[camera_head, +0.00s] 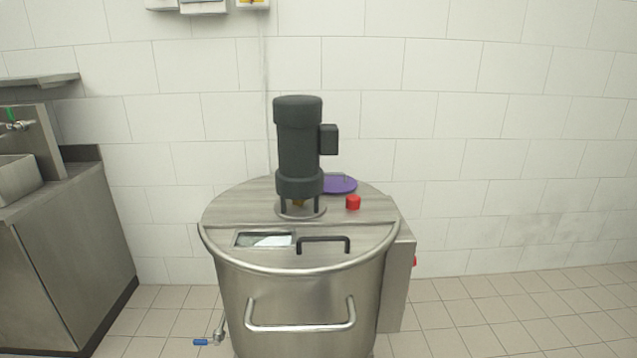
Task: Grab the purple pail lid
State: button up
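The motor hides the lid's left edge. I cannot tell whether the lid covers an opening. My gripper is not in view.
A red knob (353,202) stands just in front of the lid. A black handle (323,240) and a small window (264,240) are on the vat's front half. A steel sink unit (62,255) stands at left. Tiled floor (500,315) is clear at right.

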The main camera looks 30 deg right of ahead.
aim_at(334, 182)
jog(key=i+l, duration=0.15)
jog(key=l, duration=0.2)
jog(key=i+l+u, duration=0.1)
jog(key=l, duration=0.25)
jog(key=i+l, duration=0.15)
jog(key=l, duration=0.2)
jog(key=i+l+u, duration=0.1)
jog(key=l, duration=0.25)
jog(key=i+l, duration=0.15)
jog(key=l, duration=0.2)
